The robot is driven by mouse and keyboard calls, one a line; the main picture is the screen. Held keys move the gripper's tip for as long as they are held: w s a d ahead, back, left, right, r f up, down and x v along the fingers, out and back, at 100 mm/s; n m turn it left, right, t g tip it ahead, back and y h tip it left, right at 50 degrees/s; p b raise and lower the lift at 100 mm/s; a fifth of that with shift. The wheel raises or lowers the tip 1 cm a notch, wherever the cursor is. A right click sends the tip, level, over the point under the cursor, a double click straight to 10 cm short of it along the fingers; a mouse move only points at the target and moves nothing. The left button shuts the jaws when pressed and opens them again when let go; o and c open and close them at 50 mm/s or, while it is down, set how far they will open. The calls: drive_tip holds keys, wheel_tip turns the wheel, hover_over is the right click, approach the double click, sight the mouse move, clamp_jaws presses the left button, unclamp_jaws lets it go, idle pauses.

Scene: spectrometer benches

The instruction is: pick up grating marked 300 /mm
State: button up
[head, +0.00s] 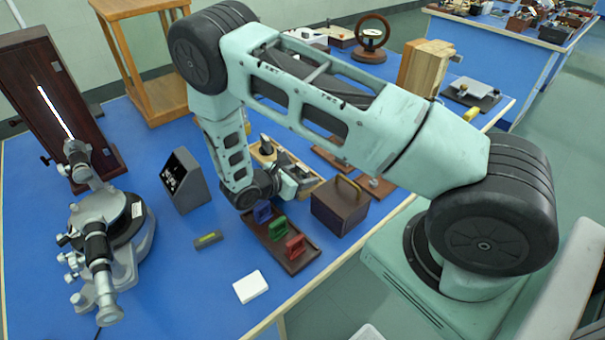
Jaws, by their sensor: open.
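Three small framed pieces, likely the gratings, stand upright in a dark wooden rack (297,266): a blue one (263,212), a green one (278,230) and a red one (295,247). Their markings are too small to read, so I cannot tell which is 300 /mm. My gripper (300,180) is open, just behind the rack's blue end and left of a brown box. My wrist hangs close to the blue piece; I cannot tell the exact gap. The fingertips are small and partly lost against the things behind them.
The brown box (339,209) with a handle stands right of the rack. A grey slanted box (185,181), a small level (208,239) and a white block (251,286) lie left and in front. A spectrometer (112,232) stands at left. The blue bench (180,290) is clear at front.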

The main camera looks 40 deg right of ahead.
drive_tip(key=shift+c, duration=0.3)
drive_tip(key=c, duration=0.6)
drive_tip(key=shift+r, duration=0.1)
